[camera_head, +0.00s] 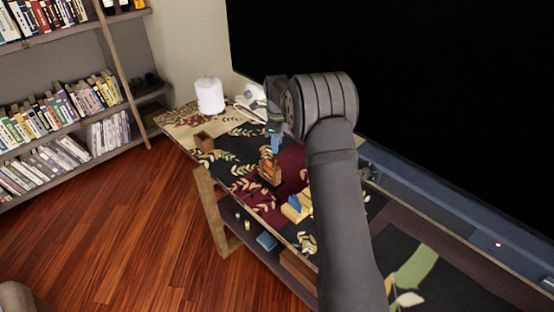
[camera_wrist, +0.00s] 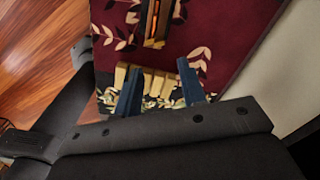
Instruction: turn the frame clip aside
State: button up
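My gripper (camera_head: 275,150) hangs above the patterned cloth on the table, just over a small brown wooden piece (camera_head: 270,172). In the wrist view, my gripper (camera_wrist: 159,66) has two blue fingers spread wide apart, with no object clearly held between them. A brown wooden piece with a dark slot and an orange strip (camera_wrist: 155,18) lies beyond the fingertips at the top edge, partly cut off. It may be the frame, but I cannot make out a clip on it. Several pale yellow blocks (camera_wrist: 150,80) show between the fingers, apparently lower down.
Yellow and blue blocks (camera_head: 297,208) lie on the table near my arm. A large black screen (camera_head: 400,70) rises behind the table. A bookshelf (camera_head: 60,110) stands at left.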

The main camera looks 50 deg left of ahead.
aim_at(275, 165)
notch_tip(275, 165, down, 8)
jog(key=shift+f, duration=0.1)
jog(key=shift+c, duration=0.3)
grip_shut()
